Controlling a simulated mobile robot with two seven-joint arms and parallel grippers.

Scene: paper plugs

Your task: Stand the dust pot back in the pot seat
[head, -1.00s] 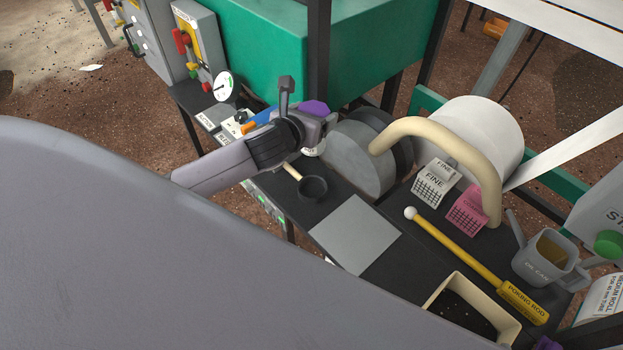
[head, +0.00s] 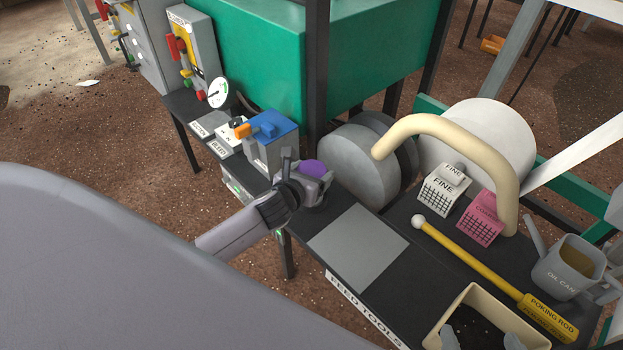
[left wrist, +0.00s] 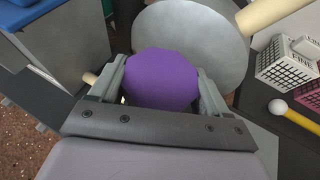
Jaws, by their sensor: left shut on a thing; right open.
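The dust pot, with a rounded purple top (head: 313,168), is held in my left gripper (head: 314,180). In the left wrist view its purple body (left wrist: 161,78) sits between the two grey fingers, which press on its sides. The pot is over the spot of the dark round pot seat, just left of the grey wheel. The gripper hides nearly all of the seat, so I cannot tell whether the pot is in it or just above. My right gripper (head: 480,338) seems to show only as two pale fingertips, apart, at the cream bin by the bottom edge.
The grey wheel (head: 358,165) stands close right of the pot. A blue-topped grey box (head: 270,145) stands close left. A bare grey plate (head: 358,246) lies in front. A yellow poking rod (head: 470,264), fine and pink blocks (head: 481,217) and an oil can (head: 568,268) are at the right.

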